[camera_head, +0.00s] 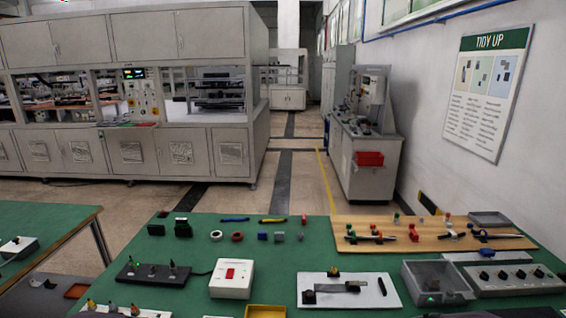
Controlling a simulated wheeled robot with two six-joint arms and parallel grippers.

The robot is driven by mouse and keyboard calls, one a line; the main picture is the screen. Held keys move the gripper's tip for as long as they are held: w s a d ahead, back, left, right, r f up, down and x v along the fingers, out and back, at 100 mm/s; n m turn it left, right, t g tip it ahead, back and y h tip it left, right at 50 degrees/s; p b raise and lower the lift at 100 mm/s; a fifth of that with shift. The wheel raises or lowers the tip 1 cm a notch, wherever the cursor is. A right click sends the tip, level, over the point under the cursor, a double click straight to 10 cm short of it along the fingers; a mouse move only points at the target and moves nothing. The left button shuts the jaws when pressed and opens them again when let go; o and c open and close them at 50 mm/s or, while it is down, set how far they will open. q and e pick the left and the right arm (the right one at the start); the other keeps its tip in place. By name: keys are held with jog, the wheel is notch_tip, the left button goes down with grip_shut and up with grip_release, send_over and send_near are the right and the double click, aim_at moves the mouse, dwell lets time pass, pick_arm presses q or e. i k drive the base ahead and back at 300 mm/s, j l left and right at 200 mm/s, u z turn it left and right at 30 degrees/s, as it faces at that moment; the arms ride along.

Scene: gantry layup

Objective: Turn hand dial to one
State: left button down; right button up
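I cannot tell for sure which part is the hand dial. A grey box with several black knobs (514,277) sits at the right of the green table. A control panel (141,96) with a small lit display, buttons and knobs is on the front of the large grey machine at the back left; its parts are too small to read. No dial marking can be read in this view. Neither of my grippers is in view.
A grey cabinet (366,165) stands by the right wall. The floor aisle (300,185) beyond the table is clear.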

aim_at(483, 277)
jog(key=z, duration=1.75)
